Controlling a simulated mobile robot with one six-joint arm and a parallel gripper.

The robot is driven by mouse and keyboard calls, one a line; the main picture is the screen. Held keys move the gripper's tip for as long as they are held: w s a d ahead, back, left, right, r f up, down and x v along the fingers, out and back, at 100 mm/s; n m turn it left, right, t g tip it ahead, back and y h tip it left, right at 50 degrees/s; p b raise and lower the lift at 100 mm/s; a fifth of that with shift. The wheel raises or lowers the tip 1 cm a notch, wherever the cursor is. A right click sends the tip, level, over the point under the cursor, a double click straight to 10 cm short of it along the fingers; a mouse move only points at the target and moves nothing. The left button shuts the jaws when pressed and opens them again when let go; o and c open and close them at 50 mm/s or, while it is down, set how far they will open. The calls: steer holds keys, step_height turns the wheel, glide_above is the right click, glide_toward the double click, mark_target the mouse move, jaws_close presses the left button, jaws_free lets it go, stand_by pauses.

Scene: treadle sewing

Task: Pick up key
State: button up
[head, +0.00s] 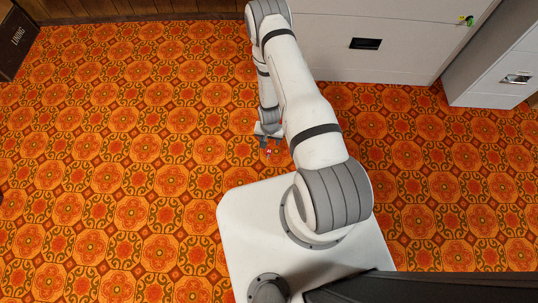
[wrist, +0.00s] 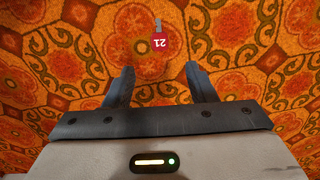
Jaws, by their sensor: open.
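Only a small silvery part of the key shows above the tag. My gripper (wrist: 159,70) is open and empty, its two dark fingers spread to either side just below the tag in the picture. The key lies beyond the fingertips, roughly centred between them. In the head view my gripper (head: 267,145) is low over the carpet, and a tiny red spot by the fingers looks like the tag.
A white cabinet (head: 400,62) with a dark recessed handle stands at the top, with a small yellow-green item (head: 467,20) on its front. A grey cabinet (head: 490,75) stands at the right. A brown box (head: 14,40) labelled LINING sits at top left. The orange carpet (head: 120,170) is otherwise clear.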

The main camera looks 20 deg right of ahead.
mark_target(269, 152)
steer(key=f, duration=0.2)
steer(key=f+b, duration=0.1)
steer(key=shift+s+f, duration=0.35)
step_height(269, 152, down, 6)
steer(key=b, duration=0.3)
steer(key=shift+a+r, duration=0.15)
steer(key=shift+r, duration=0.05)
steer(key=shift+c, duration=0.3)
jaws_close()
steer(key=shift+r, duration=0.1)
